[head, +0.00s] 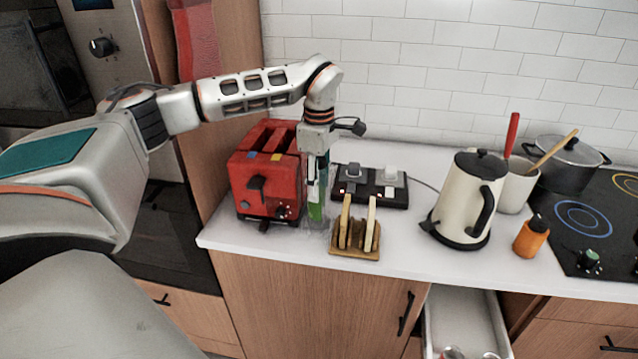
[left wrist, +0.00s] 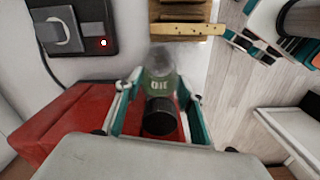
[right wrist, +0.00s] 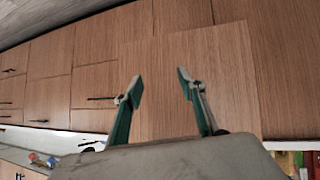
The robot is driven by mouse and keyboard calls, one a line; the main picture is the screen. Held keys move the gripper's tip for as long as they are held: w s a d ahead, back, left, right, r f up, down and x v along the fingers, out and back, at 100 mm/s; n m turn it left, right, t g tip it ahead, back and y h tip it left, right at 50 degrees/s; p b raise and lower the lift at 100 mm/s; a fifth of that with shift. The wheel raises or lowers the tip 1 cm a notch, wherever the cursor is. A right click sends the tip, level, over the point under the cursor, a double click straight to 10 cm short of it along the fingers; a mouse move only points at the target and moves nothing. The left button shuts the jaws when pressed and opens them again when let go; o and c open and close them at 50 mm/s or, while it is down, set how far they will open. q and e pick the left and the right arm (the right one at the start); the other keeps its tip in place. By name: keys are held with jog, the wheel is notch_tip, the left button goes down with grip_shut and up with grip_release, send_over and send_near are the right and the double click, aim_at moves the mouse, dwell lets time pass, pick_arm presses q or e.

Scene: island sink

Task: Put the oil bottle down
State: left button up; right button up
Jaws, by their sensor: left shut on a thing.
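The oil bottle (left wrist: 159,85) is a clear bottle with green contents, an "OIL" label and a dark cap, seen from above in the left wrist view. In the head view its lower part (head: 316,212) shows at the counter, between the red toaster and the toast rack. My left gripper (head: 318,185) points down and is shut on the bottle, with a finger on each side of it. The bottle's base is at or very near the counter; I cannot tell if it touches. My right gripper (right wrist: 155,85) is open and empty, in front of wooden cabinet doors.
The red toaster (head: 262,170) stands close on the left of the bottle, and the wooden toast rack (head: 354,247) close on the right. Behind is a black switch board (head: 370,187). A cream kettle (head: 466,195) and orange bottle (head: 531,236) stand farther right. An open drawer (head: 462,315) is below.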

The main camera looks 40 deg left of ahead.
pick_arm(q)
jog(key=shift+f, duration=0.1)
jog(key=o, duration=1.5)
jog(key=shift+c, duration=0.2)
